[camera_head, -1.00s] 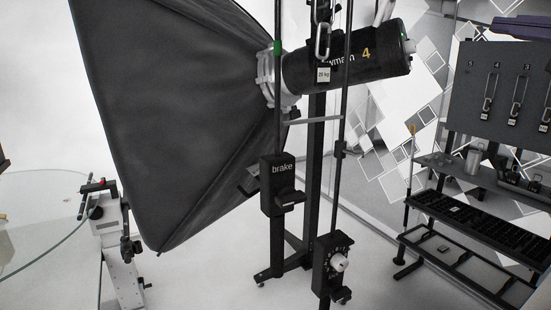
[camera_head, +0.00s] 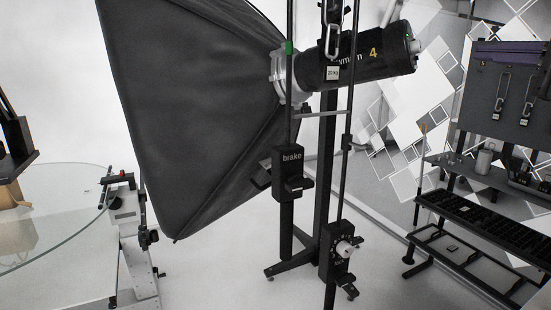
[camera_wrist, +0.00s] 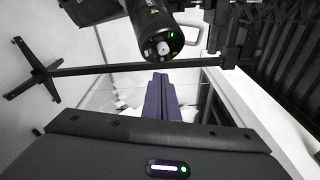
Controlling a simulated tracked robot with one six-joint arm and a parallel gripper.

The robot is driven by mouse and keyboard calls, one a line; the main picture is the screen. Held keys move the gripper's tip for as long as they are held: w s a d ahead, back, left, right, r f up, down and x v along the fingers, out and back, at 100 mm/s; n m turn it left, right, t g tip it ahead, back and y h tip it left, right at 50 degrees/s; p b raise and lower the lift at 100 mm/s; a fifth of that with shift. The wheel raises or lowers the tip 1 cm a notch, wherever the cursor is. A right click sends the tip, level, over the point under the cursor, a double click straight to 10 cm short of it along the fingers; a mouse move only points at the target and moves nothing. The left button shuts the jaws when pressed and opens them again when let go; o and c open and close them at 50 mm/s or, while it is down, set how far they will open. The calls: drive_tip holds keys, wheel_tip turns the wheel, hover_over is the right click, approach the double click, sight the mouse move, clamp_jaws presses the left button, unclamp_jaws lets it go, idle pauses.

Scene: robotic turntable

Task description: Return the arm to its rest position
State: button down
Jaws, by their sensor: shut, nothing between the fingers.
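My gripper's purple fingers (camera_wrist: 158,78) reach away from the camera in the wrist view, pressed together with nothing between them. They also show in the head view (camera_head: 485,47) at the upper right edge, in front of the dark hook panel. The rest of the arm is outside the head view. In the wrist view, the round back end of the black studio lamp (camera_wrist: 162,42) lies beyond the fingertips, apart from them.
A large black softbox (camera_head: 195,110) and its stand (camera_head: 328,180) fill the middle. A glass turntable (camera_head: 60,235) is at left, with a dark object above it. A dark rack (camera_head: 480,220) is at right. White floor shows between.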

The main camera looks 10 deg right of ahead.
drive_tip(key=a+f+n+g, duration=0.6)
drive_tip(key=a+f+g, duration=0.1)
drive_tip(key=a+f, duration=1.45)
drive_tip(key=s+a+f+n+g+h, duration=0.1)
drive_tip(key=s+f+n, duration=0.3)
drive_tip(key=f, duration=0.5)
drive_tip(key=s+a+f+n+g+h, duration=0.1)
drive_tip(key=s+a+f+n+g, duration=0.1)
drive_tip(key=s+a+f+n, duration=0.2)
drive_tip(key=s+a+f+n+g+h, duration=0.1)
drive_tip(key=s+f+n, duration=0.3)
drive_tip(key=s+f, duration=0.4)
wheel_tip(320, 180, down, 6)
drive_tip(key=shift+a+r+g, duration=0.2)
drive_tip(key=shift+a+g, duration=0.4)
drive_tip(key=shift+a, duration=0.1)
